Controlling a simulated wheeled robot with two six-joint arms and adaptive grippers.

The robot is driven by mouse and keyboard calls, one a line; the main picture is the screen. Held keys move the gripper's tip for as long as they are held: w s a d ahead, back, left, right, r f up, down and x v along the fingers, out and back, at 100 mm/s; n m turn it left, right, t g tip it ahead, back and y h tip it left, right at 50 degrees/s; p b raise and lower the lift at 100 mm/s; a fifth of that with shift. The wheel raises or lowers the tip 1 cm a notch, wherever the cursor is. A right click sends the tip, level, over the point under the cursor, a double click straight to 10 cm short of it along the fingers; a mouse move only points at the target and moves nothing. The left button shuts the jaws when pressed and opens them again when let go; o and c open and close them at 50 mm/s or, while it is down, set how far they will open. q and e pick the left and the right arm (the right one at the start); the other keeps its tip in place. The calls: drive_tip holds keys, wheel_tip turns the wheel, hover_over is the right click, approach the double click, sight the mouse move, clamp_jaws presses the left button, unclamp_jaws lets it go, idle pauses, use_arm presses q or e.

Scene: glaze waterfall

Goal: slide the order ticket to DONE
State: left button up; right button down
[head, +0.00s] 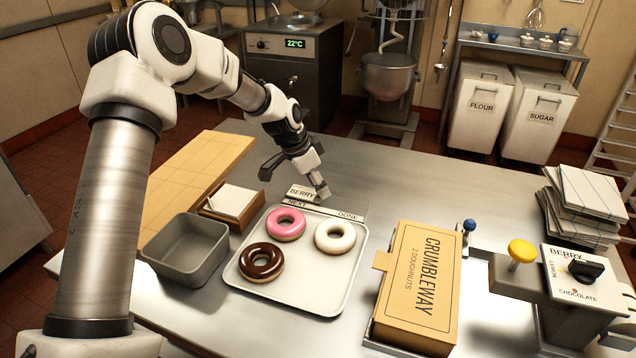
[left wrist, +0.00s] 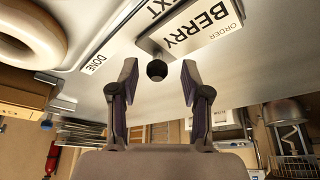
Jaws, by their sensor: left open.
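The order ticket (head: 301,192) is a pale plate reading BERRY, standing at the NEXT end of a labelled rail (head: 325,210) behind the tray. The DONE label (head: 348,216) is at the rail's right end. My left gripper (head: 297,181) is open at the ticket and partly covers it in the head view. In the left wrist view, the ticket (left wrist: 200,30) is beyond the fingertips, and a dark round knob (left wrist: 156,70) lies between the open fingers (left wrist: 159,76). I cannot tell whether they touch it. The DONE label (left wrist: 93,63) is further left there. My right gripper is not in view.
A tray (head: 330,305) with pink, white and chocolate doughnuts is in front of the rail. A grey bin (head: 187,252) and a small wooden box (head: 232,203) stand left. A CRUMBLEWAY box (head: 418,285) and a glaze dispenser (head: 572,290) stand right. The counter behind the rail is clear.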

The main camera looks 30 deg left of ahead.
use_arm(q)
drive_tip(key=shift+s+r, duration=0.15)
drive_tip(key=shift+s, duration=0.05)
drive_tip(key=shift+s+r, duration=0.1)
drive_tip(key=shift+s, duration=0.05)
drive_tip(key=shift+c, duration=1.3)
drive_tip(key=shift+d, duration=0.1)
clamp_jaws()
drive_tip(key=w+d+b, duration=0.1)
drive_tip(key=d, duration=0.6)
drive_tip(key=w+d+b, duration=0.1)
drive_tip(key=d, duration=0.2)
drive_tip(key=shift+w+d+b, duration=0.3)
drive_tip(key=shift+d, duration=0.15)
